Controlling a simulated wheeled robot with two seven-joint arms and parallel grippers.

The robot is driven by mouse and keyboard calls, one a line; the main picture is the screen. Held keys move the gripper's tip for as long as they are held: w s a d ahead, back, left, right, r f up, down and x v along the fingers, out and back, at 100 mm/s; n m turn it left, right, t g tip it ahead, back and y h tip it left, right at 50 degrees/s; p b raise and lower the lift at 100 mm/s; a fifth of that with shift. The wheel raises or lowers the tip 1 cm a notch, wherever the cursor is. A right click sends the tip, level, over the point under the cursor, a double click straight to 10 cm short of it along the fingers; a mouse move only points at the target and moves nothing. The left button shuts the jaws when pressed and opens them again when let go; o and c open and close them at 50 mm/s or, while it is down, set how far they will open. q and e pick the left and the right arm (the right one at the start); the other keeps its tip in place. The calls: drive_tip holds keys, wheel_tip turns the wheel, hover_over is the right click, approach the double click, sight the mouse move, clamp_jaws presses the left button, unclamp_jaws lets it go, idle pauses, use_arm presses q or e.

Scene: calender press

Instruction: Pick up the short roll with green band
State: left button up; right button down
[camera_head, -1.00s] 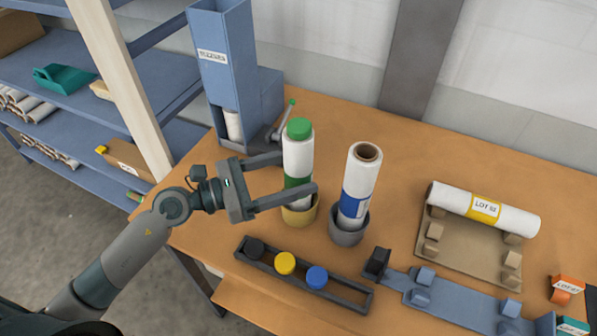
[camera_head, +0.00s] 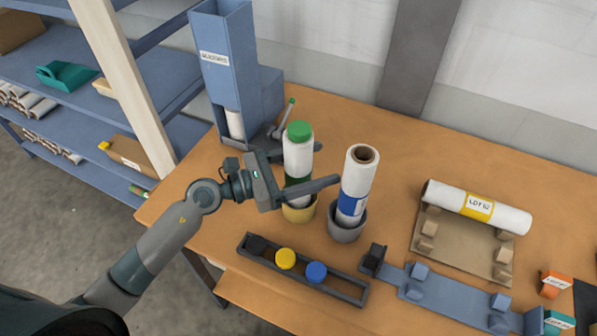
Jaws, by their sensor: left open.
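The short roll with green band (camera_head: 298,160) is white with a green cap on top. It stands upright in a yellowish cup (camera_head: 300,214) on the table. My left gripper (camera_head: 322,166) is open at the roll. One finger passes in front of the roll at the height of its green band and hides part of it. The other finger shows only partly behind the roll. Whether the fingers touch the roll I cannot tell. My right gripper is not in view.
A white roll with a blue band (camera_head: 357,185) stands in a grey cup (camera_head: 345,231) close on the right. A blue dispenser (camera_head: 232,70) with a green-knobbed lever is behind. A cap tray (camera_head: 338,291) lies in front. A LOT 52 roll (camera_head: 449,197) rests on a tan cradle.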

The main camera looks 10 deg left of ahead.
use_arm(q)
drive_tip(key=shift+c, duration=0.7)
drive_tip(key=c, duration=1.2)
drive_tip(key=shift+r, duration=0.1)
wheel_tip(320, 180, up, 18)
drive_tip(key=shift+f, duration=0.1)
